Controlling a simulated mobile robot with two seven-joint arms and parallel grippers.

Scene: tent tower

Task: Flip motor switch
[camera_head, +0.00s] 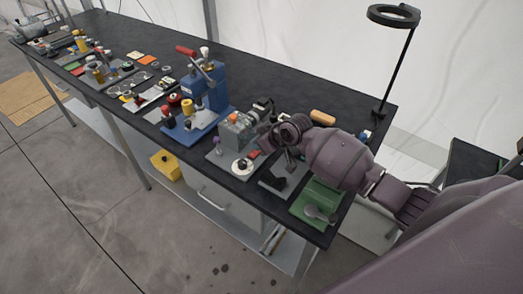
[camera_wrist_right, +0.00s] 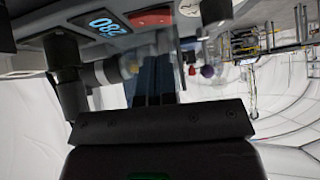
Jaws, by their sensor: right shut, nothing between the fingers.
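The grey motor unit (camera_head: 238,130) stands on the black table, left of my right gripper. In the right wrist view a grey housing fills the top left, with a lit blue display (camera_wrist_right: 101,24) and an orange-red rectangular part (camera_wrist_right: 152,17) beside it. That part may be the switch, but its position cannot be told. My right gripper (camera_head: 273,137) is close beside the motor unit; its shut, empty fingers (camera_wrist_right: 155,75) point toward the housing. Contact cannot be told. The gripper and wrist hide part of the unit's right side. My left gripper is not in view.
A blue press (camera_head: 206,88) with a red-handled lever stands left of the motor unit. A white round piece (camera_head: 242,166) lies in front of it. A green tray (camera_head: 318,203) is at the near right corner, and a ring lamp (camera_head: 393,16) rises behind. Small parts crowd the table's left.

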